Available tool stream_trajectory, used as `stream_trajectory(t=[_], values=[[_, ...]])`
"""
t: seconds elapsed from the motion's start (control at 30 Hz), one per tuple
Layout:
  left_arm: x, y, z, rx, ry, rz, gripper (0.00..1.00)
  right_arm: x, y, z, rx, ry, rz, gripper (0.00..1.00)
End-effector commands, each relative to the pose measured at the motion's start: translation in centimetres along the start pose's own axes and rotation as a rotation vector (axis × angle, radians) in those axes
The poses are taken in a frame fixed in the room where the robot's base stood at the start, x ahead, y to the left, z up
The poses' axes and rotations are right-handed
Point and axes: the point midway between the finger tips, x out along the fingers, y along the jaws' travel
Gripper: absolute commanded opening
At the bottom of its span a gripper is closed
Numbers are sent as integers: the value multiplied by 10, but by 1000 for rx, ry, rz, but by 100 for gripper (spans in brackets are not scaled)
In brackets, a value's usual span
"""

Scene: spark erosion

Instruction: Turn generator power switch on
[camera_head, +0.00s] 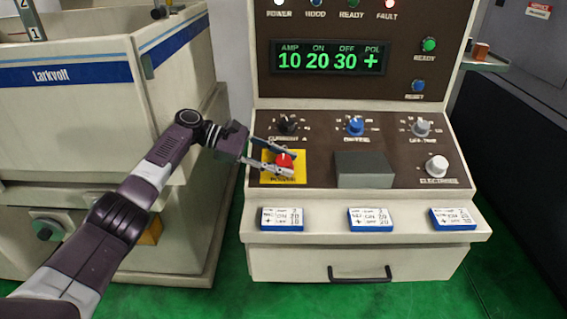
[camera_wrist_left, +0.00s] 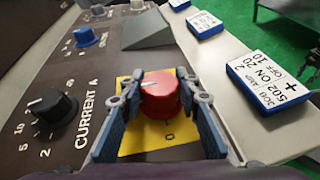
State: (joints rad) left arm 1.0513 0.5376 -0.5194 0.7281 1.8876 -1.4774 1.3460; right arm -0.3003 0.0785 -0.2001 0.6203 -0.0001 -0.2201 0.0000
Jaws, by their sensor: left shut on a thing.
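The generator power switch (camera_head: 284,160) is a red knob on a yellow plate (camera_head: 269,179) labelled POWER, at the left of the sloping panel. In the left wrist view the red knob (camera_wrist_left: 158,95) stands between the two blue fingers of my left gripper (camera_wrist_left: 158,112), with a white pointer line on its top and a 0 on the yellow plate below it. My left gripper (camera_head: 276,160) is shut on the knob, with its fingers on either side. The POWER lamp (camera_head: 279,3) on the upper panel looks white.
A black CURRENT A knob (camera_head: 287,124) is just behind the switch. A grey block-shaped cover (camera_head: 363,170) stands to the right. Several blue-edged cards, one at the left (camera_head: 282,219), lie on the front ledge. The display (camera_head: 330,58) reads 10 20 30 +.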

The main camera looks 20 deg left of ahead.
Motion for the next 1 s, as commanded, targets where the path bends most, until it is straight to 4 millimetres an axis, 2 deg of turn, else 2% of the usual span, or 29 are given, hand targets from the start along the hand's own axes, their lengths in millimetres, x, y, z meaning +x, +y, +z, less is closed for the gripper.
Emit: stream_trajectory(t=[0.13, 0.17, 0.3, 0.67, 0.77, 1.0], values=[[1, -1, 1, 2, -2, -3, 6, 0, 0, 0, 0, 0, 0, 40], [1, -1, 1, 2, -2, -3, 32, 0, 0, 0, 0, 0, 0, 40], [1, 0, 1, 1, -2, -2, 48, 0, 0, 0, 0, 0, 1, 40], [-1, 2, 5, 2, -2, 0, 49, 0, 5, 1, -2, -1, 5, 40], [-6, 6, 16, 5, -3, 2, 49, 0, 4, 0, -1, -1, 4, 40], [-23, 22, 57, 6, -3, 1, 49, 0, 2, 0, -1, 0, 2, 40]])
